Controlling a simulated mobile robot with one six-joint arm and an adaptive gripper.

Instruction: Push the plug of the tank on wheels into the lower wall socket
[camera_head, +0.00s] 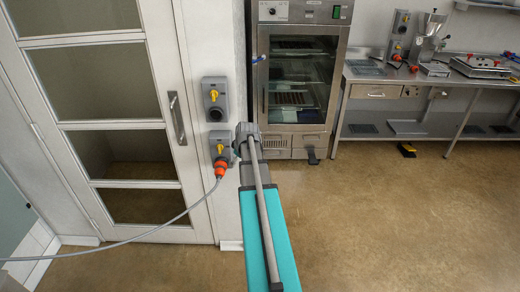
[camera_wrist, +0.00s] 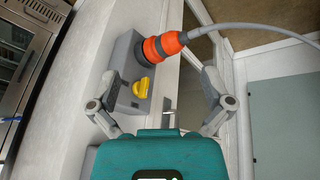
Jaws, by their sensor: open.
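The orange plug (camera_head: 221,167) sits at the underside of the lower wall socket (camera_head: 222,146), a grey box with a yellow switch. In the wrist view, the plug (camera_wrist: 166,44) meets the dark mouth of the socket (camera_wrist: 126,72); I cannot tell if it is fully seated. Its grey cable (camera_head: 150,232) hangs in a curve to the left. My gripper (camera_wrist: 162,80) is open and empty, its fingers spread on either side of the socket's yellow switch in the picture. In the head view my gripper (camera_head: 246,133) is just right of the lower socket. The tank is out of view.
A second socket (camera_head: 215,98) with a yellow switch is above, empty. A glazed door (camera_head: 108,110) with a handle (camera_head: 176,118) is left. A steel cabinet (camera_head: 297,75) and a steel bench (camera_head: 440,75) stand behind.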

